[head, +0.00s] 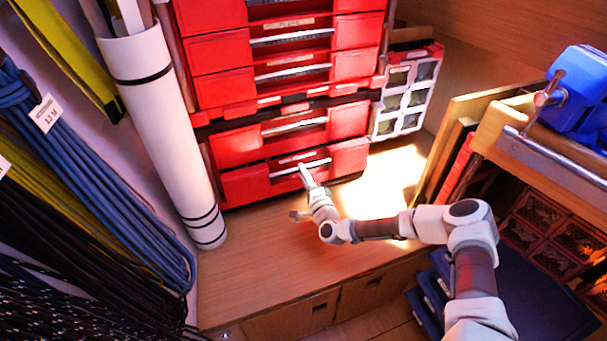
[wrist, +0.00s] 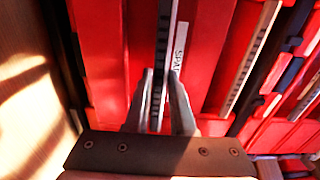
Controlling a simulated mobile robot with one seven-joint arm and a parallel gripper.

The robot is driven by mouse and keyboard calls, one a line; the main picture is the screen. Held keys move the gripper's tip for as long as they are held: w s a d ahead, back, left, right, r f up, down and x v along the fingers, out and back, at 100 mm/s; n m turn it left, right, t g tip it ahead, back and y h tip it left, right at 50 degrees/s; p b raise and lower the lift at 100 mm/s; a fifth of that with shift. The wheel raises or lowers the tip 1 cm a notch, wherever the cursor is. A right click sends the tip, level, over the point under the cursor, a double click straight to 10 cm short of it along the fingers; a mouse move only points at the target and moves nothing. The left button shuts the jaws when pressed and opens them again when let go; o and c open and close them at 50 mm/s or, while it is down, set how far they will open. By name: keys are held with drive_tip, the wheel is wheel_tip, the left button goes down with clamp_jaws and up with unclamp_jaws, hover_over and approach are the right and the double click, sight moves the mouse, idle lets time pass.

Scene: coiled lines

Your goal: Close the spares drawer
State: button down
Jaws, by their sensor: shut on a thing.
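The spares drawer (head: 244,186) is the lowest red drawer of the stack in the head view. Its pale handle bar (head: 284,172) runs across its front. In the wrist view the handle (wrist: 164,28) runs up the picture beside a white label (wrist: 180,45) that reads "SPA", the rest hidden by a finger. My gripper (head: 305,172) is at the handle, and in the wrist view its two fingers (wrist: 160,82) are shut on it, one on each side. I cannot tell clearly how far the drawer stands out.
More red drawers (head: 222,88) rise above. A white rolled tube (head: 160,90) stands left, beside hanging coiled lines (head: 110,165). A white-framed organiser (head: 405,95) is right of the stack. A wooden bench with a blue vise (head: 578,85) is at right. The wooden surface (head: 265,265) in front is clear.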

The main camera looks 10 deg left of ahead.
drive_tip(key=b+x, duration=0.3)
drive_tip(key=shift+w+a+f+b, duration=0.15)
drive_tip(key=shift+w+f+b, duration=0.1)
drive_tip(key=shift+w+b, duration=0.15)
drive_tip(key=shift+w+a, duration=0.15)
drive_tip(key=shift+w+r, duration=0.1)
drive_tip(key=shift+r, duration=0.2)
drive_tip(key=c, duration=0.8)
unclamp_jaws()
drive_tip(key=shift+a, duration=0.1)
drive_tip(key=shift+o, duration=0.2)
drive_tip(key=p+v, duration=0.2)
drive_tip(key=v, duration=1.5)
drive_tip(key=shift+p, duration=0.4)
